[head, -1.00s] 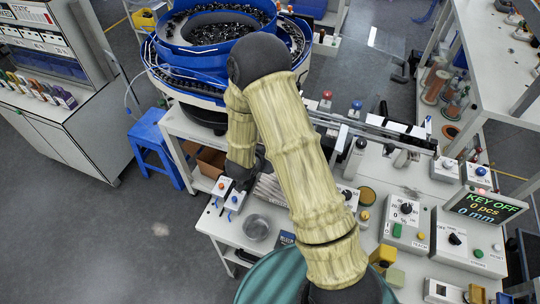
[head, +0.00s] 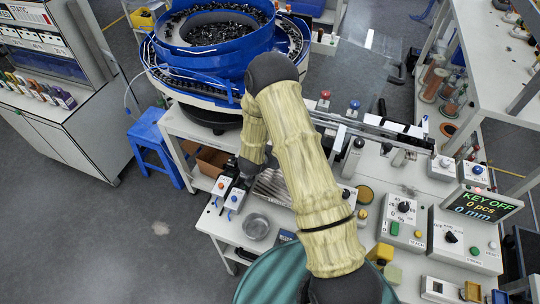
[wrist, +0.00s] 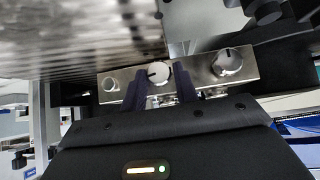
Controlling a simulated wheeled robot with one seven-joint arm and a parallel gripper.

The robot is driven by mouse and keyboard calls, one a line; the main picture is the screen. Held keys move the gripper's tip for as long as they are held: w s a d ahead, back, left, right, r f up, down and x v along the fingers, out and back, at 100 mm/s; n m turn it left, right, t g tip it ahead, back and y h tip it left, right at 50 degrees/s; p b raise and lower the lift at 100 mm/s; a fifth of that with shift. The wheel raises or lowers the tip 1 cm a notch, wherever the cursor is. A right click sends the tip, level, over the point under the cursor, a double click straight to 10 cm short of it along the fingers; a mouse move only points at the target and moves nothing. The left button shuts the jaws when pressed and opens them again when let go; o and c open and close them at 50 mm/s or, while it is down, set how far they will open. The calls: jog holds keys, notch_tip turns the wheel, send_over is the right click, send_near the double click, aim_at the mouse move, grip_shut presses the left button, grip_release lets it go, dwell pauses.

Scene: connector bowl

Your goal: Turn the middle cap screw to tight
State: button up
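In the wrist view a metal bar carries three round screws in a row. The middle cap screw (wrist: 158,72) has a pale face with a short dark mark toward its left. The right cap screw (wrist: 228,62) has a dark mark toward its top. The left screw (wrist: 111,84) looks smaller and silver. My gripper (wrist: 160,76) has its two dark fingers on either side of the middle cap. The gap is about the cap's width, and I cannot tell whether the fingers press on it. In the head view the gripper is mostly hidden by my arm.
In the head view a blue bowl feeder (head: 212,28) stands behind my arm. A metal dish (head: 256,226) and a control box with dials (head: 404,222) sit on the bench. A ribbed surface (wrist: 70,40) fills the wrist view's upper left.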

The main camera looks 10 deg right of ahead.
jog(key=c, duration=0.5)
jog(key=shift+f+b, duration=0.1)
jog(key=shift+b, duration=0.45)
jog(key=shift+d+f+m+t+y+b, duration=0.15)
jog(key=shift+m+t+y+b, duration=0.25)
jog(key=shift+b, duration=0.55)
jog(key=t+y+b, duration=0.1)
jog(key=b, duration=0.3)
jog(key=shift+d+m+y+b, duration=0.1)
jog(key=shift+m+y+b, duration=0.2)
jog(key=shift+m+b, duration=0.1)
jog(key=shift+s+y+b, duration=0.15)
jog(key=shift+y+b, duration=0.15)
jog(key=shift+b, duration=0.4)
jog(key=shift+r, duration=0.25)
jog(key=o, duration=1)
